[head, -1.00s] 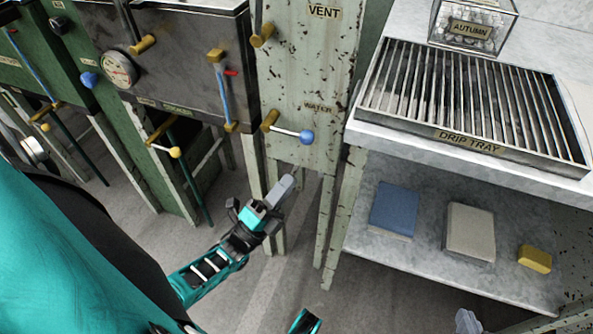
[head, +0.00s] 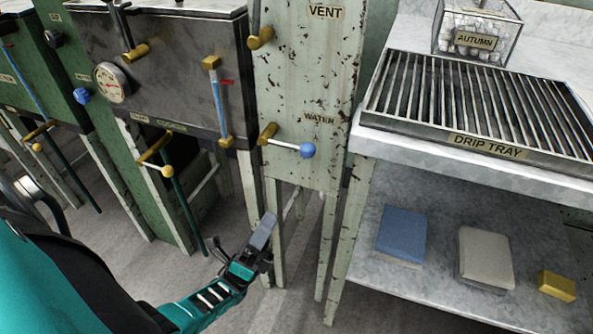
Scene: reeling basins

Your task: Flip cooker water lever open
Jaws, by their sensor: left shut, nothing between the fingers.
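The water lever is a short metal rod with a blue ball knob (head: 307,151) on a brass valve body, under the "WATER" label on the pale, chipped panel (head: 305,90). The rod points right and slightly down, nearly level. My left gripper (head: 265,230) is shut and empty, below and a little left of the knob, apart from it, in front of the panel's legs. The cooker (head: 180,75) with its gauge and sight tube stands left of the panel. My right gripper is not in view.
A drip tray (head: 480,149) sits on the marble bench at right. Its lower shelf holds a blue block (head: 402,233), a beige block (head: 486,256) and a yellow block (head: 556,286). A yellow-knobbed lever (head: 167,171) sticks out below the cooker. Floor space lies between the legs.

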